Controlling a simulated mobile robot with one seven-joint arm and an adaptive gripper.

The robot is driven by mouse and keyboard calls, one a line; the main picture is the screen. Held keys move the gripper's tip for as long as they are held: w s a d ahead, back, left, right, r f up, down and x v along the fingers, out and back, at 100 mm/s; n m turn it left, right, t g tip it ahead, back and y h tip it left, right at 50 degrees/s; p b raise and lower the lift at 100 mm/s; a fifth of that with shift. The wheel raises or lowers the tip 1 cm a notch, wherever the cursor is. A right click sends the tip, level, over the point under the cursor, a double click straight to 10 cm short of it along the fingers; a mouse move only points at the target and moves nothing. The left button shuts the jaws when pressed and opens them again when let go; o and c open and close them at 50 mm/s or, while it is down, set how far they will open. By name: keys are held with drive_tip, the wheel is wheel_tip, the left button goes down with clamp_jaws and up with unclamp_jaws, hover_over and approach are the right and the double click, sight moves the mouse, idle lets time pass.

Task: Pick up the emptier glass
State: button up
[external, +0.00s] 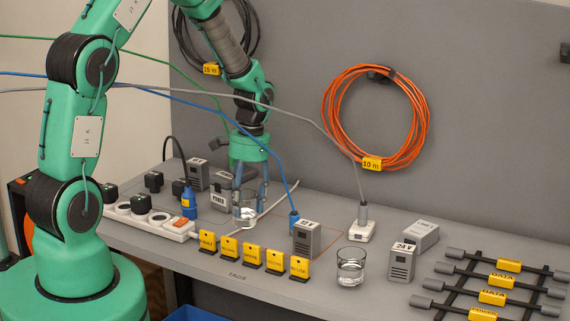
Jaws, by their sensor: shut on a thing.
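My gripper (250,196) points down near the back left of the bench, with its blue fingers on either side of a clear glass (246,214). It is shut on that glass. I cannot tell whether the glass touches the bench, and its fill level is too small to read. A second clear glass (350,269) stands upright near the front edge, right of the middle and well apart from my gripper. It appears to hold some clear liquid.
Yellow tags (252,258) line the front edge. A grey 12 V box (306,238), a 24 V box (402,262) and a cable rack (492,296) stand to the right. Cables cross near my arm.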

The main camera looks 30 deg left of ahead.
drive_tip(key=shift+r+p, duration=0.35)
drive_tip(key=shift+r, duration=2.45)
drive_tip(key=shift+r, duration=0.15)
